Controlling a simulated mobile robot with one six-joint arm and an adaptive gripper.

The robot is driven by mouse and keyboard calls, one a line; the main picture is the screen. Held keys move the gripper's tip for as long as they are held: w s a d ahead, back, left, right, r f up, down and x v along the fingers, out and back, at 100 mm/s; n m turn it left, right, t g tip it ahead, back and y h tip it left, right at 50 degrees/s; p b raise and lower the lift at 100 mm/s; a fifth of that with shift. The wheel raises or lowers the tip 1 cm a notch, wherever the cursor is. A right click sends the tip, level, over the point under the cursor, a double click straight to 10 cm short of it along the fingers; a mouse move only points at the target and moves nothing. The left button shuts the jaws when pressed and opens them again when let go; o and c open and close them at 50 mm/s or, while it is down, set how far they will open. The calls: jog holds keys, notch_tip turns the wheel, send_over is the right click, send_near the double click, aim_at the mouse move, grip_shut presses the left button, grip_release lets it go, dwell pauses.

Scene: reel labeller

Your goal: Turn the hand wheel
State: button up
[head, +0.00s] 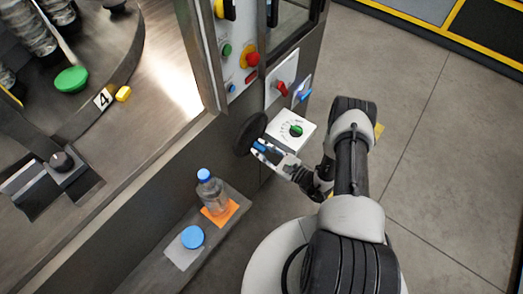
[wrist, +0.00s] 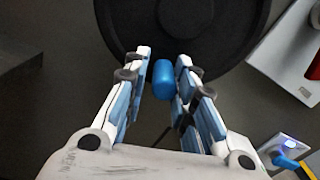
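The hand wheel is a black disc (head: 247,131) on the side of the machine; it also fills the top of the wrist view (wrist: 235,35). Its blue handle (wrist: 164,80) sticks out toward my gripper, and in the head view it is partly hidden by the fingers. My gripper (wrist: 164,62) is open, with one finger on each side of the handle. The right finger looks close to the handle. A narrow gap shows on the left. I cannot tell whether either finger touches it.
Beside the wheel is a white box with a green knob (head: 296,130). Above are a red handle (head: 281,88), a blue handle (head: 305,93) and a red button (head: 252,58). A bottle (head: 211,190) and a blue lid (head: 192,237) stand on a low ledge. Floor at right is clear.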

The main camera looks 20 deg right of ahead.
jog(key=o, duration=0.4)
jog(key=shift+s+a+f, duration=0.1)
jog(key=shift+s+a, duration=0.1)
jog(key=shift+a, duration=0.1)
jog(key=shift+c, duration=0.2)
jog(key=v, duration=1.2)
jog(key=shift+d, duration=0.15)
jog(key=shift+w, duration=0.1)
